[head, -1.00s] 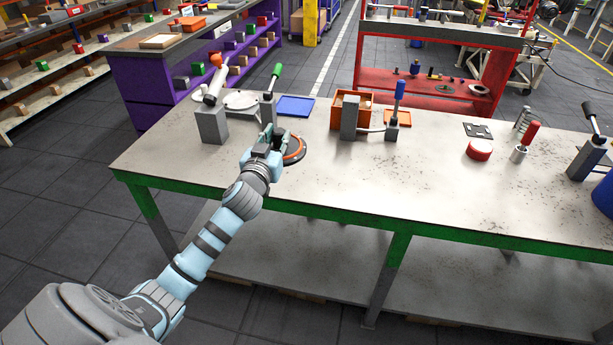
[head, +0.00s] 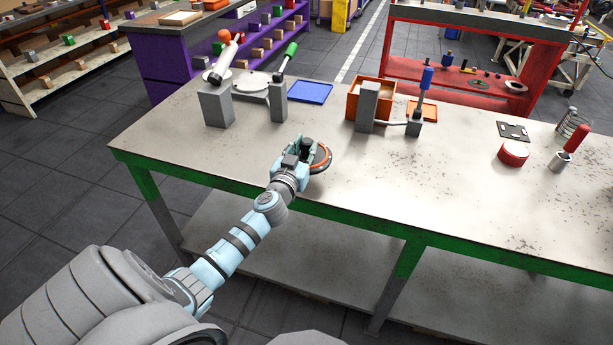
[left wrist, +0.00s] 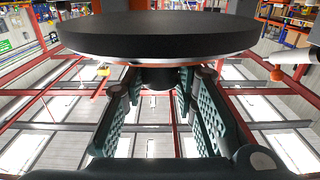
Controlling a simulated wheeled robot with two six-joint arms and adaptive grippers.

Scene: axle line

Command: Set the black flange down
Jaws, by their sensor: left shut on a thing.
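The black flange (head: 323,160) is a dark disc with an orange ring, over the near left part of the workbench (head: 230,150). My left gripper (head: 306,152) is shut on its hub. In the left wrist view the flange (left wrist: 160,38) fills the top as a wide black disc with a pale rim beneath. Its short dark hub sits between the two fingers of the gripper (left wrist: 158,80). Whether the flange touches the bench top or hangs just above it, I cannot tell. My right gripper is not in view.
Behind the flange stand a grey block (head: 216,106), a green-handled clamp (head: 279,98), a blue tray (head: 310,92) and an orange bin (head: 384,88). A blue-handled clamp (head: 421,105) stands further right. A red round part (head: 513,153) lies at the right. The bench between is clear.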

